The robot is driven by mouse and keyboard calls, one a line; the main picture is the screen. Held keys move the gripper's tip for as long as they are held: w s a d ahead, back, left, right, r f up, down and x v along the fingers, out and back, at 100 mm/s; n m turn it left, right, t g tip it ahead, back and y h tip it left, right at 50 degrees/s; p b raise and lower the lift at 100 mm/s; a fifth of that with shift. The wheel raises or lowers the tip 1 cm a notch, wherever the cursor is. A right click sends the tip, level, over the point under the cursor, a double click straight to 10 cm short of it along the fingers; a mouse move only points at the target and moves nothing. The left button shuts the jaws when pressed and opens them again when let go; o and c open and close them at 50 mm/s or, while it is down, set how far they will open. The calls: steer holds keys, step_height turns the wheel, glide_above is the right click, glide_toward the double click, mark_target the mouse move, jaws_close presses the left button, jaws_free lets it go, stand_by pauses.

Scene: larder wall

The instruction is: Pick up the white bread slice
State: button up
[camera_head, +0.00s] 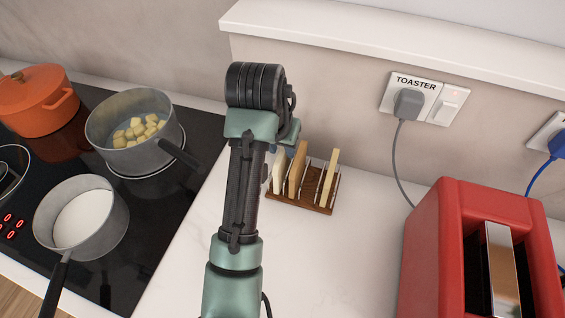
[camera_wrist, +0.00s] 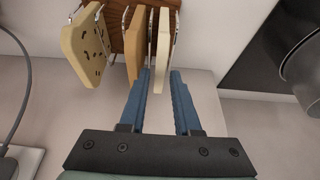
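The white bread slice (camera_wrist: 162,50) stands upright in a wooden rack with wire dividers (camera_head: 302,202). In the head view it is the leftmost slice (camera_head: 279,172), partly behind my arm. In the wrist view my gripper (camera_wrist: 160,76) is open, with its blue fingertips on either side of the near end of the white slice. The left finger lies between the white slice and the brown slice (camera_wrist: 135,45). I cannot tell whether either finger touches bread. The fingers are hidden in the head view.
A seeded pale slice (camera_wrist: 85,45) stands at the rack's other end. A red toaster (camera_head: 450,250) is at right. The hob at left holds a pot of cubes (camera_head: 105,125), a pot of white liquid (camera_head: 120,225) and an orange pot (camera_head: 40,110). A wall (camera_head: 340,95) stands behind the rack.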

steer(key=shift+w+f, duration=0.2)
steer(key=shift+f, duration=0.35)
jaws_close()
stand_by(1.0)
